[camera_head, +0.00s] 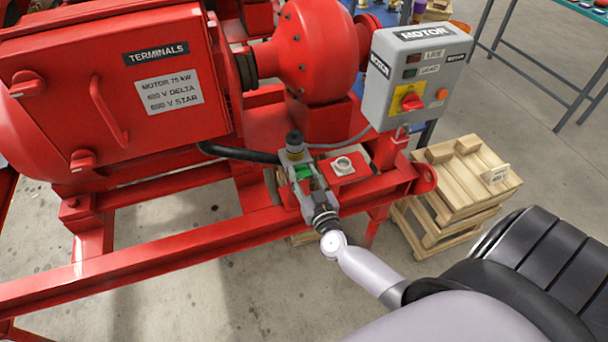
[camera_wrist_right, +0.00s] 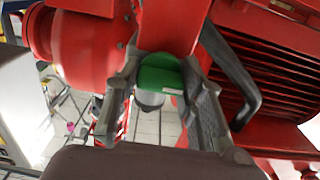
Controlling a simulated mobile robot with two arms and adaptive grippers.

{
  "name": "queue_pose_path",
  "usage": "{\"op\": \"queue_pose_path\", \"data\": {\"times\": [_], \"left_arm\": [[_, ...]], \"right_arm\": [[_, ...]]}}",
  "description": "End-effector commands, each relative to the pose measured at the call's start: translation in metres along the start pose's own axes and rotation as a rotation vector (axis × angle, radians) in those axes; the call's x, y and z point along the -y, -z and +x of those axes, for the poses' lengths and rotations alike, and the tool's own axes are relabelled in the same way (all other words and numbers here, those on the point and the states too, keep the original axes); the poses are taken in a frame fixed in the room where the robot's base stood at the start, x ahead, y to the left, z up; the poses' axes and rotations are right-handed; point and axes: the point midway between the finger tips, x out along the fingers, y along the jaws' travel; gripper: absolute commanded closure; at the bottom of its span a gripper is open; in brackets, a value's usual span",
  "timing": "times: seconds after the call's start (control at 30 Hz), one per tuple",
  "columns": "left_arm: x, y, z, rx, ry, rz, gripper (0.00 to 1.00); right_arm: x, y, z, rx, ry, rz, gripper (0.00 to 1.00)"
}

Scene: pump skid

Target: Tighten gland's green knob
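The gland's green knob (camera_head: 304,172) sits on the red skid frame, below the pump casing and beside a black cable. My right gripper (camera_head: 302,176) reaches it from the lower right, with one finger on each side. In the right wrist view the green knob (camera_wrist_right: 161,73) lies between the two fingertips of my right gripper (camera_wrist_right: 160,80), which appear to touch its sides. Part of the knob is hidden by the fingers in the head view. My left gripper is not in view.
A red terminal box (camera_head: 110,85) is at the left. A grey motor switch box (camera_head: 415,75) stands on a post right of the gripper. The black cable (camera_head: 240,153) runs close by. A wooden pallet stack (camera_head: 465,175) is on the floor at the right.

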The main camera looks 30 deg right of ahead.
Motion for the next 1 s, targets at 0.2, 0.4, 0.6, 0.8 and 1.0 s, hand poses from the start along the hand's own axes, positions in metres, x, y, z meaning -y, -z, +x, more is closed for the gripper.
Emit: {"op": "queue_pose_path", "data": {"times": [0.2,0.4,0.6,0.8,1.0], "left_arm": [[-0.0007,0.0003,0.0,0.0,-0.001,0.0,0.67],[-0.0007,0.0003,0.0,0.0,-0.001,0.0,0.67],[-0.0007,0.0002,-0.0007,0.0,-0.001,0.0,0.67],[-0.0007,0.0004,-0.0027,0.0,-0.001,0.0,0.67],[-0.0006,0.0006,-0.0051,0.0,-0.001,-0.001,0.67]], "right_arm": [[0.0,-0.0001,-0.0002,0.0,0.0,0.0,0.82],[0.0,-0.0002,-0.0002,0.0,0.0,0.0,0.92],[0.0001,0.0,-0.0003,0.001,0.0,0.023,0.92],[0.0002,0.0001,-0.0003,0.001,0.001,0.113,0.92],[-0.0001,-0.0003,-0.0004,0.002,0.0,0.271,0.92]]}}
